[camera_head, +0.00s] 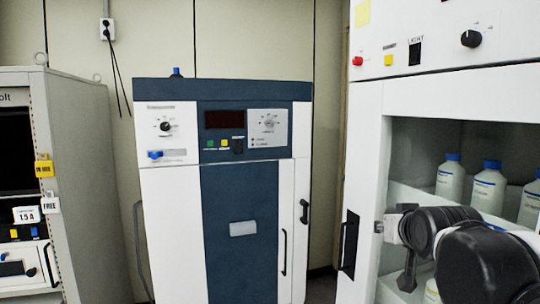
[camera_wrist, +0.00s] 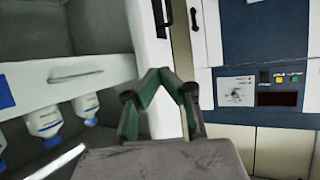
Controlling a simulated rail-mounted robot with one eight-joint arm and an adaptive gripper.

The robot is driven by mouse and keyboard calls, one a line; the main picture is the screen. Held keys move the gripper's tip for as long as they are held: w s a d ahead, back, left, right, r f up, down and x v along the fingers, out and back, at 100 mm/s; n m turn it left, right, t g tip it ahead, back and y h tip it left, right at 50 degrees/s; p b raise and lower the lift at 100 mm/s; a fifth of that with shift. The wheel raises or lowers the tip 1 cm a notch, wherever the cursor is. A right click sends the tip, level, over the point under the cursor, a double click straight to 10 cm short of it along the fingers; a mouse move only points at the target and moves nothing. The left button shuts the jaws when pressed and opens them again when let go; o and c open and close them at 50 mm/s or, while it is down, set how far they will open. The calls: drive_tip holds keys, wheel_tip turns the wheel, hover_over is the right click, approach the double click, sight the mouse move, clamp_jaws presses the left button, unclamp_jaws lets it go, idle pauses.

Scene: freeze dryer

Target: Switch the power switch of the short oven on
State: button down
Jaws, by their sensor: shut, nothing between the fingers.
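The short oven (camera_head: 242,185), a blue-and-white cabinet, stands in the middle of the head view with its door closed. Its upper panel has a dark display (camera_head: 224,119), green and yellow buttons, and a small black switch (camera_head: 238,146) beside them. Whether the switch is on or off is too small to tell. In the wrist view the oven panel (camera_wrist: 234,92) appears upside down at the right. My gripper (camera_wrist: 160,74) is shut and empty, its green-and-black fingertips together. It is apart from the oven, in front of the white cabinet to its right.
The white cabinet (camera_head: 365,130) at the right has an open front with several blue-capped bottles (camera_head: 452,177) inside, close to my arm. A grey instrument rack (camera_head: 75,150) stands at the left. The oven's front looks unobstructed.

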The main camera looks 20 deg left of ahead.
sight(239, 148)
drive_tip(key=w+a+r+n+t+y, duration=0.1)
drive_tip(key=w+a+r+t+y, duration=0.25)
drive_tip(key=w+a, duration=0.7)
drive_tip(key=w+a+r+n+t+y, duration=0.15)
drive_tip(key=w+a+r, duration=0.25)
drive_tip(key=w+a, duration=0.65)
drive_tip(key=w+a+f+n+t+y, duration=0.1)
drive_tip(key=a+f+y, duration=0.1)
drive_tip(key=a, duration=0.8)
drive_tip(key=w+a+f+n+t+y+p, duration=0.1)
drive_tip(key=a+y, duration=0.4)
drive_tip(key=a, duration=0.5)
drive_tip(key=shift+a+f+t, duration=0.4)
drive_tip(key=shift+f+t, duration=0.2)
drive_tip(key=shift+f, duration=0.3)
drive_tip(key=shift+w+r, duration=0.1)
drive_tip(key=shift+w+a+f+p+x, duration=0.15)
drive_tip(key=shift+w+f+p+x, duration=0.3)
drive_tip(key=shift+x, duration=1.65)
drive_tip(key=shift+a+f+p+x, duration=0.25)
drive_tip(key=shift+p+x, duration=0.45)
drive_tip(key=shift+x, duration=1.4)
drive_tip(key=shift+w+a+f+p+x, duration=0.1)
drive_tip(key=shift+w+f+p+x, duration=0.3)
drive_tip(key=shift+x, duration=1.75)
drive_tip(key=shift+s, duration=0.2)
